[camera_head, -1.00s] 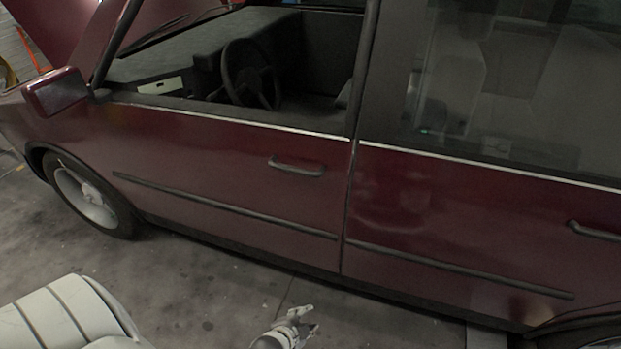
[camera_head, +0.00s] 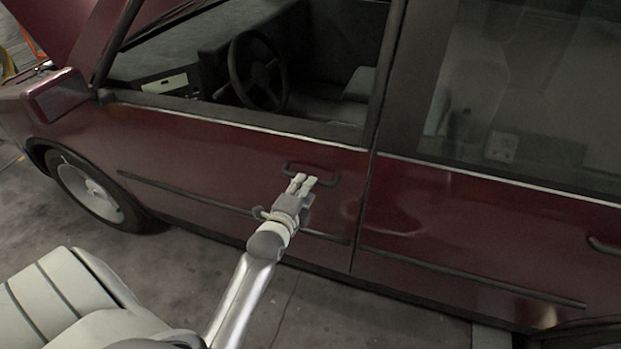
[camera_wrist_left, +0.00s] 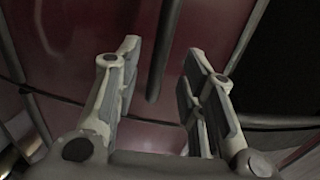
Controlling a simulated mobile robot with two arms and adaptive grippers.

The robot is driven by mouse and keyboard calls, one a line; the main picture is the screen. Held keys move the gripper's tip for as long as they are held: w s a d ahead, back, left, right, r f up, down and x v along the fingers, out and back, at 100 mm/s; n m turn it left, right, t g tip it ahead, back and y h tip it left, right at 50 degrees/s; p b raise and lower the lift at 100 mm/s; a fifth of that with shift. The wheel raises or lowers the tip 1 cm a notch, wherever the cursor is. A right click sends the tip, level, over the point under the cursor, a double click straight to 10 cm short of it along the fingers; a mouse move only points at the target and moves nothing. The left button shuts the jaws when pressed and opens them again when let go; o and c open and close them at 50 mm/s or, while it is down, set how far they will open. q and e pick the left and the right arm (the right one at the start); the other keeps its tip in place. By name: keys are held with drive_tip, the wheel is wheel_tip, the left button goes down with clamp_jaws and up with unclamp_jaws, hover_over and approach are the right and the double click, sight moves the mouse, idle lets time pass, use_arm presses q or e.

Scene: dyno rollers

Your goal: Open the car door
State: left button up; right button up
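The dark red car's front door (camera_head: 230,150) is shut, flush with the rear door. Its dark door handle (camera_head: 327,182) is partly covered by the fingers of my left gripper (camera_head: 303,181) in the head view. In the left wrist view, my left gripper (camera_wrist_left: 158,75) has its two fingers spread apart. A dark bar, which looks like the handle (camera_wrist_left: 163,50), shows between and beyond them. Whether the fingers touch the handle or door cannot be told. My right gripper is in neither view.
The front window opening shows the steering wheel (camera_head: 257,70). A side mirror (camera_head: 58,95) juts out at the left. The rear door (camera_head: 480,220) has its own handle (camera_head: 604,246) at the right edge. Grey floor (camera_head: 180,265) lies clear beside the car.

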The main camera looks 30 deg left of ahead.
use_arm(q)
drive_tip(key=shift+x, duration=2.6)
clamp_jaws()
